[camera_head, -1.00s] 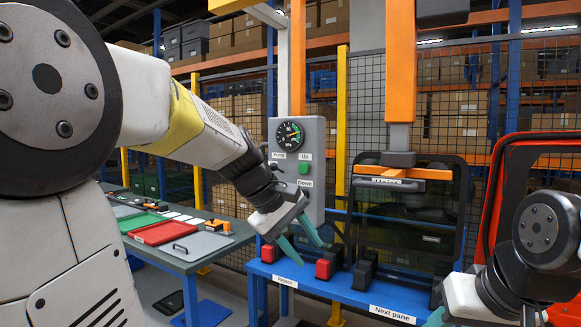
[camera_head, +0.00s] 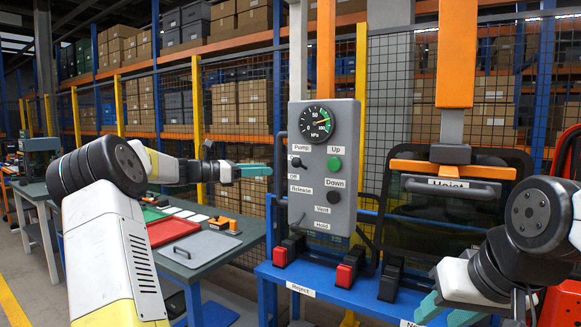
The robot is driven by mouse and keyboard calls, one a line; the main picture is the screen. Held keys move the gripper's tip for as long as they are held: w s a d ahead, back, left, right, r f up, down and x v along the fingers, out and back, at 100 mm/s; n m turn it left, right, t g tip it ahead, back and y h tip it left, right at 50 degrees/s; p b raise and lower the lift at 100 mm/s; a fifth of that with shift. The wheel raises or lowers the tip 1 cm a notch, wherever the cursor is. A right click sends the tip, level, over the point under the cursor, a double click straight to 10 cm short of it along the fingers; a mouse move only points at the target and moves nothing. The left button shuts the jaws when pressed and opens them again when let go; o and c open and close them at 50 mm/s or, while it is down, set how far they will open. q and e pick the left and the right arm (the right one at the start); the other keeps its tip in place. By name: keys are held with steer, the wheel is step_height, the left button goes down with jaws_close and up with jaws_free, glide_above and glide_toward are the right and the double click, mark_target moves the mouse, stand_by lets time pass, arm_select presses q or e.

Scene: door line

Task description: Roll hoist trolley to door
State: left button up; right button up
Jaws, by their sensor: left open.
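The hoist (camera_head: 456,50) hangs at the right as an orange column with an orange crossbar and a dark handle bar (camera_head: 450,188) labelled "Hoist". A dark framed pane (camera_head: 430,235) is behind the bar; whether they touch is unclear. A grey control box (camera_head: 325,165) with a gauge, switches and green Up button hangs left of it. My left gripper (camera_head: 256,170) is open and empty, left of the box, its teal fingers pointing right. My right gripper (camera_head: 447,311) is low at the right, below the hoist handle, its teal fingers apart and empty.
A blue rack (camera_head: 330,293) with black and red blocks and a "Reject" label stands below the box. A grey-topped table (camera_head: 205,262) with a red tray and grey lid is at the left. A mesh fence (camera_head: 400,95) and shelves of boxes are behind. A red frame (camera_head: 568,150) is at the right edge.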

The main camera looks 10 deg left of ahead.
arm_select(q)
steer(key=shift+n, duration=0.3)
steer(key=x, duration=0.4)
steer(key=w+x, duration=0.1)
steer(key=x, duration=0.2)
steer(key=shift+w+a+r, duration=0.1)
steer(key=shift+a+r, duration=0.15)
steer(key=shift+a, duration=0.05)
steer(key=shift+c, duration=0.2)
jaws_close()
stand_by(0.8)
